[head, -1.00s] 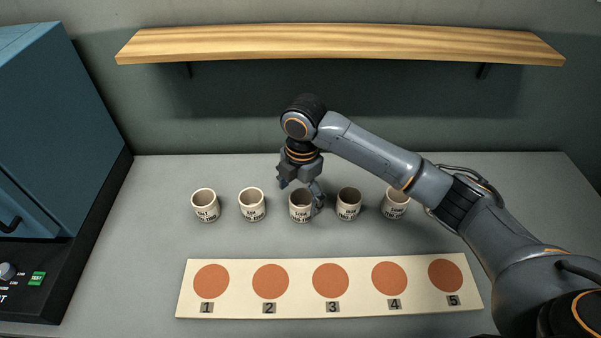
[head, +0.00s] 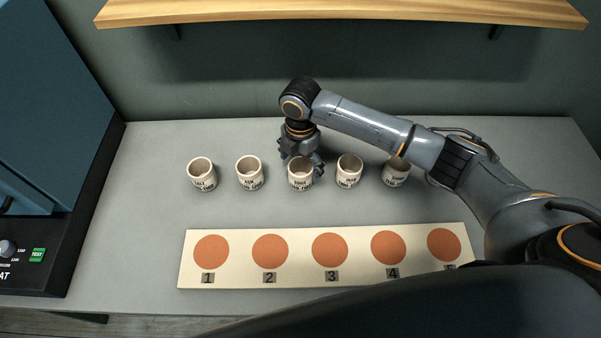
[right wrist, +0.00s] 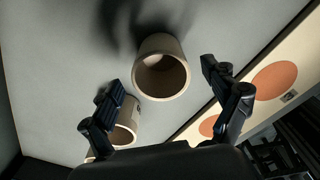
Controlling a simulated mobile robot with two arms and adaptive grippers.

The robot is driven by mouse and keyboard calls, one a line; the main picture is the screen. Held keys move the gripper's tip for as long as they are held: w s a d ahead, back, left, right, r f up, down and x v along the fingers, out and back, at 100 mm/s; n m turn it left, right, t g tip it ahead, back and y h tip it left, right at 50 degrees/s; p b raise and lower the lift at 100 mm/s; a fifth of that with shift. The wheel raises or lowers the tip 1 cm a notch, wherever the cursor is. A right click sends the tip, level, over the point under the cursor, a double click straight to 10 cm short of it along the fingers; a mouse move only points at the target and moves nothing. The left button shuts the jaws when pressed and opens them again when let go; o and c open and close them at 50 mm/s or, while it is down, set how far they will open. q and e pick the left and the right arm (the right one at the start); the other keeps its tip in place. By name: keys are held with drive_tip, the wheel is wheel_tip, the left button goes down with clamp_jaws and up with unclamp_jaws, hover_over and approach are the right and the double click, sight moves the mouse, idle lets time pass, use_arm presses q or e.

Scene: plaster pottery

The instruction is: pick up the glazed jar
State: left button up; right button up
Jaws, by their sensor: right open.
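I cannot tell from the surfaces or small labels which is the glazed jar. My right gripper (head: 302,163) is open at the middle jar, its fingers at the jar's upper sides. In the right wrist view, an open-mouthed jar (right wrist: 160,78) shows between the spread fingertips. My left gripper is not in view.
Another jar (right wrist: 126,132) is partly hidden by a finger in the right wrist view. In front lies a cream board (head: 460,232) with orange numbered circles. A blue cabinet (head: 50,110) stands left, and a wooden shelf (head: 340,10) hangs behind. Neighbouring jars stand close.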

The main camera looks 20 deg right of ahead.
sight(301, 173)
wheel_tip(301, 173, down, 4)
drive_tip(key=shift+s+r+p, duration=0.1)
drive_tip(key=shift+r+p, duration=0.05)
drive_tip(key=shift+p, duration=0.45)
drive_tip(key=shift+f, duration=0.45)
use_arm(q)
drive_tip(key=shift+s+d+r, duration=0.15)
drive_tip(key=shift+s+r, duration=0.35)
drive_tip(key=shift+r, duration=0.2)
use_arm(e)
drive_tip(key=c, duration=1.3)
drive_tip(key=shift+c, duration=0.2)
